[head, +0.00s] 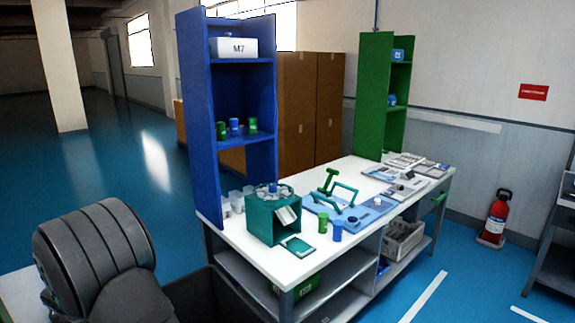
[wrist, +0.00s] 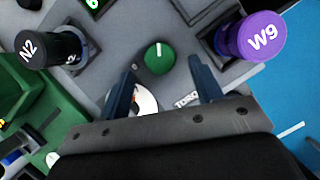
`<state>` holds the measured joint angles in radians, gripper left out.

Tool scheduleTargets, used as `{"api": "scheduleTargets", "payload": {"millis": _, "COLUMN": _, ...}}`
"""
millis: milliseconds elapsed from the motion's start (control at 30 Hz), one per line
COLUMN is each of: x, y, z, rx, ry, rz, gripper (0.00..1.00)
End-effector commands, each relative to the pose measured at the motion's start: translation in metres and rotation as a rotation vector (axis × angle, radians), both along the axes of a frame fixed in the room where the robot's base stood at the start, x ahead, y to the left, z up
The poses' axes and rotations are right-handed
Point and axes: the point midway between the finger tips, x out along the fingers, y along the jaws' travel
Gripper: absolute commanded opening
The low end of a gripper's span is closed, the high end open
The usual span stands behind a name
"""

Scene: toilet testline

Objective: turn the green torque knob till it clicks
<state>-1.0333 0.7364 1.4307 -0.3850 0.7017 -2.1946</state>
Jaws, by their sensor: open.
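The green torque knob (wrist: 159,56) is round with a white pointer line, and sits on a grey panel (wrist: 118,42) in the wrist view. The pointer line points roughly up in the picture. My gripper (wrist: 161,68) is open, with its dark fingers left and right of the knob and slightly below it in the picture. No contact with the knob shows, and the gap in depth is hard to tell. A printed label starting "TORQ" (wrist: 187,100) is partly covered by my gripper. I cannot make out the knob or my gripper in the head view.
A green bin (wrist: 30,95) is at left. A white workbench (head: 330,235) with shelves and parts fills the head view's middle.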

Motion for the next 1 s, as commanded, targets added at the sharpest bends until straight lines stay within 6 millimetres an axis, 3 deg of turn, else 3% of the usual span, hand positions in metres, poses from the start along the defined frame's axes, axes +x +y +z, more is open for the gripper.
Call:
{"api": "scheduleTargets", "payload": {"millis": 333, "x": 0.0, "y": 0.0, "z": 0.0, "rx": 0.004, "ry": 0.001, "rz": -0.007, "gripper": 0.6}}
{"api": "scheduleTargets", "payload": {"millis": 467, "x": 0.0, "y": -0.003, "z": 0.007, "rx": 0.047, "ry": 0.023, "rz": -0.104, "gripper": 0.6}}
{"api": "scheduleTargets", "payload": {"millis": 567, "x": 0.0, "y": -0.007, "z": 0.018, "rx": 0.125, "ry": 0.064, "rz": -0.278, "gripper": 0.6}}
{"api": "scheduleTargets", "payload": {"millis": 1000, "x": -0.006, "y": -0.035, "z": 0.076, "rx": 0.528, "ry": 0.348, "rz": -1.327, "gripper": 0.6}}
